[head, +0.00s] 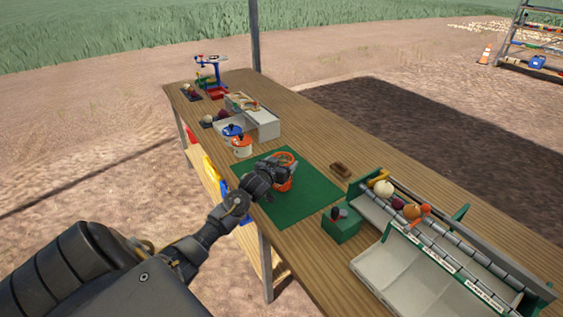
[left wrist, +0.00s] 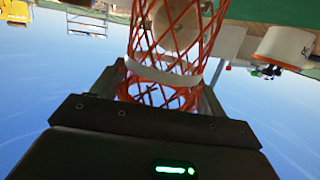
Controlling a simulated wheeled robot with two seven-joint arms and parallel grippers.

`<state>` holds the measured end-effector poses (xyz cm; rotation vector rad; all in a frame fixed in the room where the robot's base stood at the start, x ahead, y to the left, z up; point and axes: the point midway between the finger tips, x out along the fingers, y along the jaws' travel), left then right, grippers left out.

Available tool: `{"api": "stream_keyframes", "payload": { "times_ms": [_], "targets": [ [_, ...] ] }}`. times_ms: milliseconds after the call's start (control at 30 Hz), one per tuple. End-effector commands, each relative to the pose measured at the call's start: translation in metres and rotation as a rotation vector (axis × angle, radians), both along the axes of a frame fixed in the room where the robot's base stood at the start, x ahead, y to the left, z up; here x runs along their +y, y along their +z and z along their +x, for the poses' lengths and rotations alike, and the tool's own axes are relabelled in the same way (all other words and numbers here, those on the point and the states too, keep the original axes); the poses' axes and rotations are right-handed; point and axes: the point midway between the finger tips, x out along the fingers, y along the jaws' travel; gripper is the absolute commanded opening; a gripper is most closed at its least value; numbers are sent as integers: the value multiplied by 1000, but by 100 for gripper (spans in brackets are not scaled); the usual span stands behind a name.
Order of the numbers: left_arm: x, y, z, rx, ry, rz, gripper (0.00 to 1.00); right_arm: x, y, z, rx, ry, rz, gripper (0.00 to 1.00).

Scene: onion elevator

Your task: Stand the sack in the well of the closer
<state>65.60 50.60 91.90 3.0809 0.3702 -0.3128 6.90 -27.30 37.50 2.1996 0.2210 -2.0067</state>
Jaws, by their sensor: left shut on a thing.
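The sack (head: 285,184) is an orange-red net tube over the green mat. In the left wrist view the net (left wrist: 178,60) has a pale band around it, and a pale round thing shows through the mesh. My left gripper (head: 275,172) is shut on the sack, its fingers either side of the net. Whether the sack's bottom touches the mat is unclear. A blue frame with a red base (head: 211,78) stands at the table's far end; I cannot tell whether it is the closer. No well can be made out. My right gripper is not in view.
The green mat (head: 314,193) is mostly bare. Beyond it stand orange-and-white (head: 242,148) and blue-topped tubs and a pale grey box (head: 267,124). A brown block (head: 340,169), a green box (head: 341,229) and a roller rack with onions (head: 439,244) lie to the right.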

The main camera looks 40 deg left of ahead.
Motion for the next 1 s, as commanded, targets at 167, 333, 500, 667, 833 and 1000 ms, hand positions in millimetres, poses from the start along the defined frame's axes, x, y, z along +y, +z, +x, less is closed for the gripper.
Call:
{"api": "stream_keyframes", "payload": {
  "times_ms": [167,333,500,667,833,1000],
  "targets": [
    [0,0,0,-1,0,0,41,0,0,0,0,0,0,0],
    [0,-3,0,-1,0,0,78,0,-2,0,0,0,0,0],
    [0,-3,0,-1,0,0,96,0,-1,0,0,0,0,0],
    [0,-3,0,0,0,0,96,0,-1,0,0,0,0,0],
    [-1,1,-1,0,0,0,96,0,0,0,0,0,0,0],
    [-7,4,-26,0,-2,0,96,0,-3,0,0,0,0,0]
  ]
}}
